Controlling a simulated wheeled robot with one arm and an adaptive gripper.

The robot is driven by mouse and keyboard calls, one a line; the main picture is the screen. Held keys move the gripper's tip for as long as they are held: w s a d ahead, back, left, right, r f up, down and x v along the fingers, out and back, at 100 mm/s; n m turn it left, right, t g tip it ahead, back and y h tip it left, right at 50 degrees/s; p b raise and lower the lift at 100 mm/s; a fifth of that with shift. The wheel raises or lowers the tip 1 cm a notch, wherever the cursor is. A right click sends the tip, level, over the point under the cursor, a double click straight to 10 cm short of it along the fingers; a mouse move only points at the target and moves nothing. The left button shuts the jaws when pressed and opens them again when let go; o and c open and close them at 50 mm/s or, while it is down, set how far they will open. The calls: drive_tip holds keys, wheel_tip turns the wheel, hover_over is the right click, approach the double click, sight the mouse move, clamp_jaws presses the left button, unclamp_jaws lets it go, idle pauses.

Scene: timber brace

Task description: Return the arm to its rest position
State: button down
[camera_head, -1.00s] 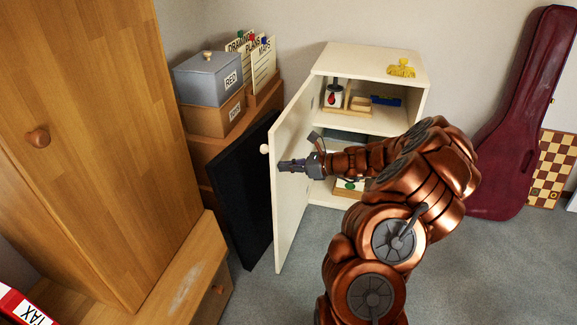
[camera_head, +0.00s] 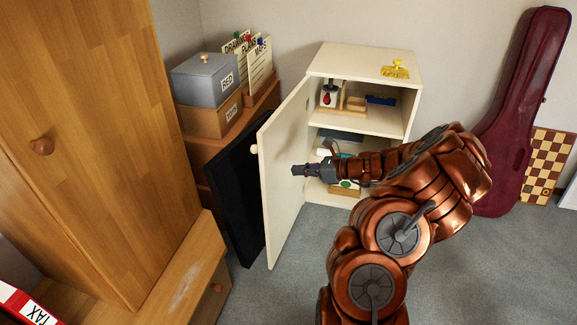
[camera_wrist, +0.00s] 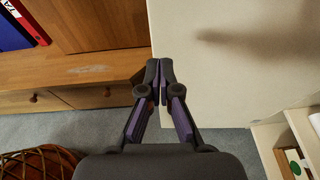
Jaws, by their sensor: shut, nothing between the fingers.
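My gripper (camera_head: 299,170) is shut and empty. In the head view it points left, in front of the inner face of the open cabinet door (camera_head: 283,170). In the wrist view the closed fingertips (camera_wrist: 160,66) overlap the left edge of the cream door panel (camera_wrist: 235,60); I cannot tell how close they are to it. My copper-coloured arm is bent and reaches in from the lower right, covering part of the cabinet's lower shelf.
The cream cabinet (camera_head: 368,62) stands open, with small items on its shelves and a yellow object (camera_head: 396,70) on top. A black panel (camera_head: 235,195) leans behind the door. A wooden wardrobe (camera_head: 90,120) is left. A red instrument case (camera_head: 515,120) leans at right. Grey carpet (camera_head: 300,285) is clear in front.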

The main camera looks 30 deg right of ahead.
drive_tip(key=v, duration=0.7)
drive_tip(key=shift+s+p, duration=0.3)
drive_tip(key=shift+p, duration=0.1)
drive_tip(key=shift+r, duration=0.1)
drive_tip(key=s+a+r+n+g+y, duration=0.1)
drive_tip(key=a+r+n+g, duration=0.2)
drive_tip(key=a, duration=0.5)
drive_tip(key=a+r+n+g+y, duration=0.1)
drive_tip(key=a+r+n+g, duration=0.1)
drive_tip(key=a+n, duration=0.45)
drive_tip(key=s+a+r+n+g, duration=0.1)
drive_tip(key=a+r+n+g, duration=0.15)
drive_tip(key=a, duration=0.65)
drive_tip(key=s+a+n+g+h, duration=0.55)
drive_tip(key=s+a+n, duration=0.55)
drive_tip(key=s, duration=0.4)
drive_tip(key=s+d+n+g+h, duration=0.1)
drive_tip(key=s+d+n+h, duration=0.15)
drive_tip(key=s, duration=0.35)
drive_tip(key=s+d+n+h, duration=0.2)
drive_tip(key=s+n+h, duration=0.1)
drive_tip(key=s, duration=0.3)
drive_tip(key=s+p+v, duration=0.2)
drive_tip(key=p+v, duration=0.8)
drive_tip(key=s+r+p+v, duration=0.1)
drive_tip(key=s+p+v, duration=0.1)
drive_tip(key=p+v, duration=0.9)
drive_tip(key=shift+s+r+t, duration=0.25)
drive_tip(key=shift+s+t, duration=0.05)
drive_tip(key=shift+s, duration=0.15)
